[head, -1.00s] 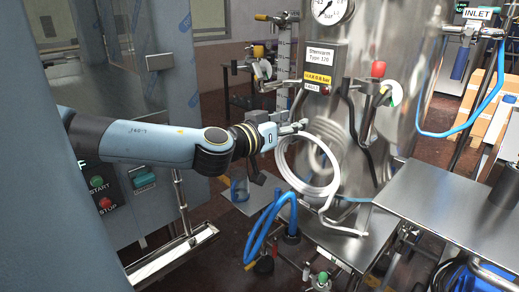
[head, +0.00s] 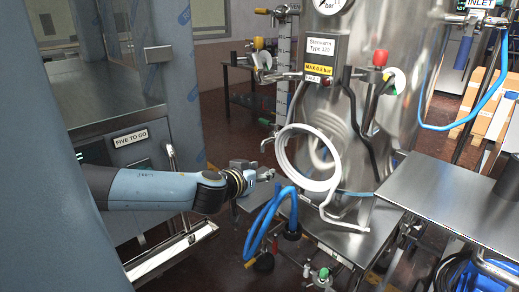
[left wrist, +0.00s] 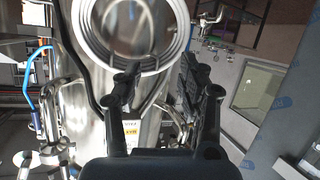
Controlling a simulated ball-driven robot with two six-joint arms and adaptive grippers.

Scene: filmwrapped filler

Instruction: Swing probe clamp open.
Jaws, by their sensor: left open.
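The steel tank (head: 385,45) stands at centre right. A coil of white tubing (head: 287,160) hangs on its front. The coil also shows in the left wrist view (left wrist: 180,30), upper centre. I cannot tell which fitting is the probe clamp. My left gripper (head: 282,178) is at the lower left of the coil, just above the blue hose. In the left wrist view the left gripper (left wrist: 160,88) has its fingers apart, with nothing visible held between them. One finger overlaps the coil in that view; I cannot tell whether they touch. My right gripper is not in view.
A red-knobbed valve (head: 380,58) and a label plate (head: 319,48) are on the tank front. A blue hose (head: 258,225) loops below my left gripper. A steel table (head: 440,195) is at right. The grey cabinet (head: 150,60) is at left.

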